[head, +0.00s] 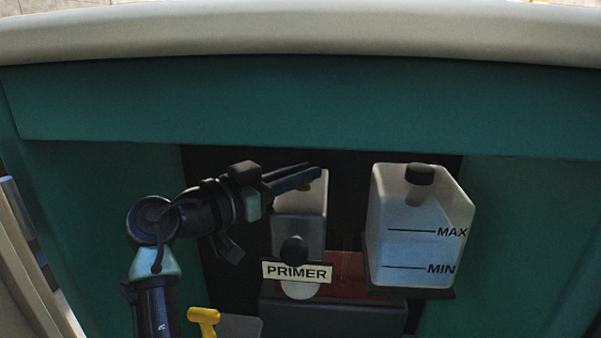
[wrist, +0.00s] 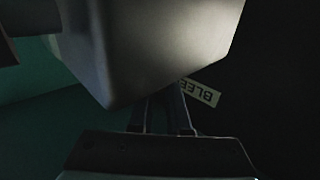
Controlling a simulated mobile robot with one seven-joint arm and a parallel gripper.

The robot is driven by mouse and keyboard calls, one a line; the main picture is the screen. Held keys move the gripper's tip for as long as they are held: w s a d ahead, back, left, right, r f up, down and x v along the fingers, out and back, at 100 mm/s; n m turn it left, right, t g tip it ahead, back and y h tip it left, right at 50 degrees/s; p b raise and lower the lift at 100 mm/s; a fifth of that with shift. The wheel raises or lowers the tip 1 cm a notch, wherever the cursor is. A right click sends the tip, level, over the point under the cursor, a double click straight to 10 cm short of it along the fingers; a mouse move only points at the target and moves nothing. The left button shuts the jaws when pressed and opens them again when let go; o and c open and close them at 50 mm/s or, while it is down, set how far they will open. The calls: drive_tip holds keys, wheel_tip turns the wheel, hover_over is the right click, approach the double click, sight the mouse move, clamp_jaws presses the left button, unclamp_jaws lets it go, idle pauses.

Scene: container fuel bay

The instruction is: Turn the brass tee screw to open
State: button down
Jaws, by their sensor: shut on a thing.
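My gripper (head: 312,172) reaches in from the left over the top of the grey primer block (head: 298,225). A small bit of brass, the tee screw (head: 304,187), shows just under the fingertips; the rest of it is hidden by the fingers. The fingers are shut on it. In the wrist view the grey block (wrist: 150,50) fills the upper middle and hides the fingertips and the screw. A pale label reading "BLEE" (wrist: 200,92), partly covered, shows beside the fingers.
A black knob (head: 293,250) and a "PRIMER" label (head: 297,271) are on the block's front. A translucent tank (head: 418,230) with a black cap stands to the right. A yellow handle (head: 203,317) is below my arm. A pale edge (head: 300,32) runs overhead.

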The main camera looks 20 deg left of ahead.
drive_tip(key=n+y+p, duration=0.1)
drive_tip(key=y, duration=0.1)
drive_tip(key=n+t+y+p, duration=0.1)
drive_tip(key=n+y, duration=0.1)
drive_tip(key=shift+d+r+t, duration=0.1)
drive_tip(key=shift+d+t, duration=0.05)
drive_tip(key=shift+t, duration=0.15)
drive_tip(key=shift+n+y+p, duration=0.45)
drive_tip(key=shift+n+y, duration=0.15)
drive_tip(key=shift+y, duration=0.6)
drive_tip(key=c, duration=0.9)
unclamp_jaws()
drive_tip(key=shift+s, duration=0.15)
drive_tip(key=s, duration=0.4)
drive_tip(key=s+a, duration=0.1)
drive_tip(key=s, duration=0.7)
drive_tip(key=shift+s+a+p, duration=0.25)
drive_tip(key=shift+s+p, duration=0.1)
